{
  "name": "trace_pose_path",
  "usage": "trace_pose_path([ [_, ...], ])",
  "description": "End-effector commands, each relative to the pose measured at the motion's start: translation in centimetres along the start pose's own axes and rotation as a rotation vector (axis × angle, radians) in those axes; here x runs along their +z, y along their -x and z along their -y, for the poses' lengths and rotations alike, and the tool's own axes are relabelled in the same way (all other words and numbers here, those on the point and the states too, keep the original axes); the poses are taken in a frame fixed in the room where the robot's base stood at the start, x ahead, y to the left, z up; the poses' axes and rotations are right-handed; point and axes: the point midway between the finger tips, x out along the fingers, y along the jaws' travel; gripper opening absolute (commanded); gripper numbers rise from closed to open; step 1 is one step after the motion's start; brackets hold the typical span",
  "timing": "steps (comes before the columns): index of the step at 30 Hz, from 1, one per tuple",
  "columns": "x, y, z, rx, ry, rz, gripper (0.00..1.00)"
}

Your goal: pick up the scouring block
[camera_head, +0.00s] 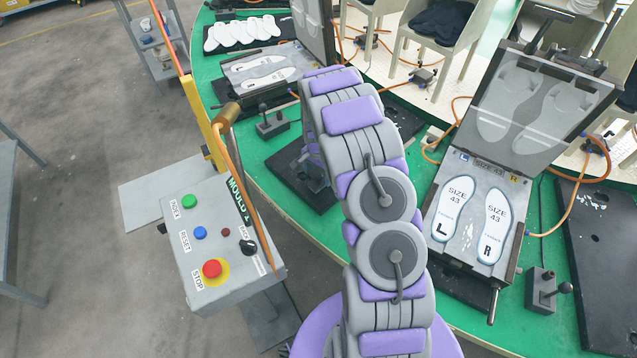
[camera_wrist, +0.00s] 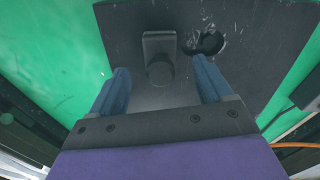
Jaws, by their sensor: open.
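In the wrist view, a small grey block (camera_wrist: 159,42) with a rounded, darker near end lies on a dark plate (camera_wrist: 125,30). It is likely the scouring block, but the picture is too dim to be sure. My gripper (camera_wrist: 160,70) is open, with one blue finger on each side of the space in front of the block. The block's near end lies roughly between the fingertips, and I see no contact. In the head view my arm hides most of this spot; part of a dark plate (camera_head: 290,178) shows to its left.
A dark round spot with pale flecks (camera_wrist: 208,42) is right of the block. A green carousel table (camera_head: 262,205) carries an open mould with two insoles (camera_head: 468,215) at right and a joystick box (camera_head: 272,124). A control box (camera_head: 225,245) stands at left.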

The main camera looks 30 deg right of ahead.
Motion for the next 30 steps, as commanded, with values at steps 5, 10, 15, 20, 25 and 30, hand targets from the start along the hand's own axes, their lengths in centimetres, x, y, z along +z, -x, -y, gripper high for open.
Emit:
trace_pose_path([
  [5, 0.0, -2.9, 0.1, 0.000, 0.000, 0.000, 0.79],
  [10, -0.1, -3.6, 0.0, -0.002, 0.001, -0.001, 0.79],
  [15, 0.0, -3.6, 0.0, -0.001, 0.001, -0.001, 0.76],
  [20, 0.0, -3.6, 0.0, -0.001, 0.001, 0.000, 0.61],
  [25, 0.0, -3.6, 0.0, 0.000, 0.001, 0.000, 0.45],
  [30, 0.0, -3.6, 0.0, 0.000, 0.001, 0.000, 0.28],
])
